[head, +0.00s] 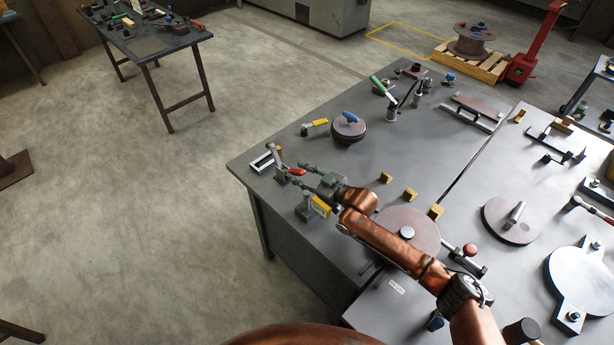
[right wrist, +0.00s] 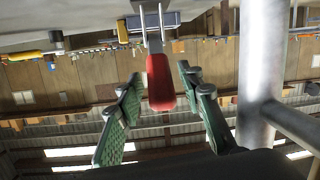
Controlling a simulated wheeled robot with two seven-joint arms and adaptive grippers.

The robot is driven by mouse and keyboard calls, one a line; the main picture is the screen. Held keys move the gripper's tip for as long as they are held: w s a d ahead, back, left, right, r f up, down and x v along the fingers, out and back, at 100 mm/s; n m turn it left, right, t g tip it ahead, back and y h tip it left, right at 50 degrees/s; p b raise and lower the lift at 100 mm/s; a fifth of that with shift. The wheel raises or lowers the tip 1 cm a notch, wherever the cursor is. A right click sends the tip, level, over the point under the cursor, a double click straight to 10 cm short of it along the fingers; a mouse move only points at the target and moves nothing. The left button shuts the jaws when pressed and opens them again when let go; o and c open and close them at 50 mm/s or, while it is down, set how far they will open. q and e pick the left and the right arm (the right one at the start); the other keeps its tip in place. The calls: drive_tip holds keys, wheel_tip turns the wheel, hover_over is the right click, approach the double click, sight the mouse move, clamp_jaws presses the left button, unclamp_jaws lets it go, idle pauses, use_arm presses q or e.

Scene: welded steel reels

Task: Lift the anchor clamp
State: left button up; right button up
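A toggle clamp with a red-tipped handle, which I take to be the anchor clamp, stands near the table's left corner in the head view; its red grip (head: 297,172) points toward my right gripper (head: 308,174). In the right wrist view the red grip (right wrist: 160,82) hangs from a metal lever, between my green-padded fingers. The fingers are spread, with a gap on each side of the grip. The clamp's base is partly hidden in the wrist view. My left gripper is not in view.
A small white-edged frame (head: 263,159) lies left of the clamp. Yellow blocks (head: 385,177) and a round steel disc (head: 418,222) lie to the right. A thick metal post (right wrist: 262,70) is close in the wrist view.

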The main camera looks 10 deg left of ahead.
drive_tip(key=v, duration=1.1)
drive_tip(key=shift+d, duration=0.35)
drive_tip(key=shift+s, duration=0.15)
